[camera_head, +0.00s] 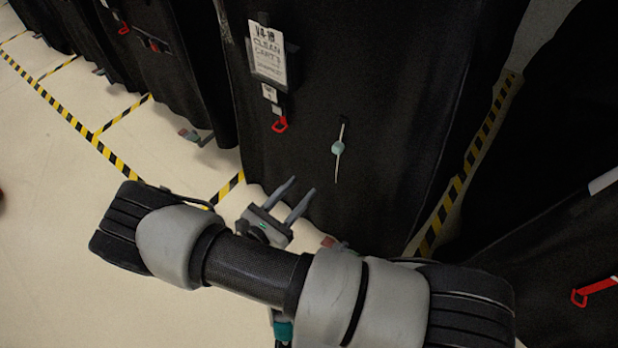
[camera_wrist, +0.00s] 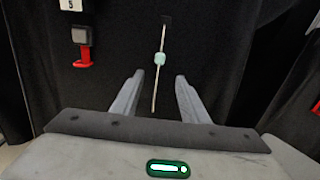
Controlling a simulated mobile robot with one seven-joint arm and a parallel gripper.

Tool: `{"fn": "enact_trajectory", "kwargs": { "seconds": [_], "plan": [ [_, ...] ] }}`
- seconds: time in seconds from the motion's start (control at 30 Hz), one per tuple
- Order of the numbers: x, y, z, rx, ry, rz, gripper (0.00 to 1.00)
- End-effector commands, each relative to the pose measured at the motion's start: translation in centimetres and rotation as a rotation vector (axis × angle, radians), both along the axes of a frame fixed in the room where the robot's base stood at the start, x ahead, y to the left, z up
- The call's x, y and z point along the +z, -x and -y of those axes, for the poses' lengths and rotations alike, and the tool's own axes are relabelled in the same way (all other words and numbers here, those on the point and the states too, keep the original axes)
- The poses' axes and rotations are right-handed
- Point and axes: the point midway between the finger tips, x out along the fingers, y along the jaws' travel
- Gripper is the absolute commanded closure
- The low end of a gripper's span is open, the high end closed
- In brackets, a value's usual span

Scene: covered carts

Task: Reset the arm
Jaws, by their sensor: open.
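My gripper (camera_head: 293,200) is open, its two fingers apart with nothing between them. It points at the front of a black covered cart (camera_head: 390,110). In the wrist view my gripper (camera_wrist: 155,98) shows both fingers low in the picture. A thin pale rod with a light teal bead (camera_head: 338,147) is on the black cover, up and to the right of my fingertips in the head view. In the wrist view the teal bead (camera_wrist: 160,59) is just beyond the gap between the fingers. I cannot tell how far the fingertips are from the cover.
A white label (camera_head: 267,54) and a red clip (camera_head: 280,125) hang on the same cart. More black covered carts (camera_head: 150,60) stand at the left. Another covered cart (camera_head: 540,250) with a red strap (camera_head: 596,287) is at the right. Open pale floor (camera_head: 50,200) with striped tape lies left.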

Motion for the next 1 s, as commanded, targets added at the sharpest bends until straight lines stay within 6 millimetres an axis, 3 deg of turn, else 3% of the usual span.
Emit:
{"fn": "enact_trajectory", "kwargs": {
  "seconds": [0.2,0.73,0.87,1.0],
  "plan": [
    [0.0,0.9,-0.6,0.000,0.000,0.000,0.59],
    [0.2,0.8,-0.5,-0.010,-0.007,0.000,0.59],
    [2.2,0.2,0.4,-0.106,-0.080,-0.001,0.59],
    [6.8,-0.6,3.0,-0.334,-0.257,0.000,0.59]
  ]
}}
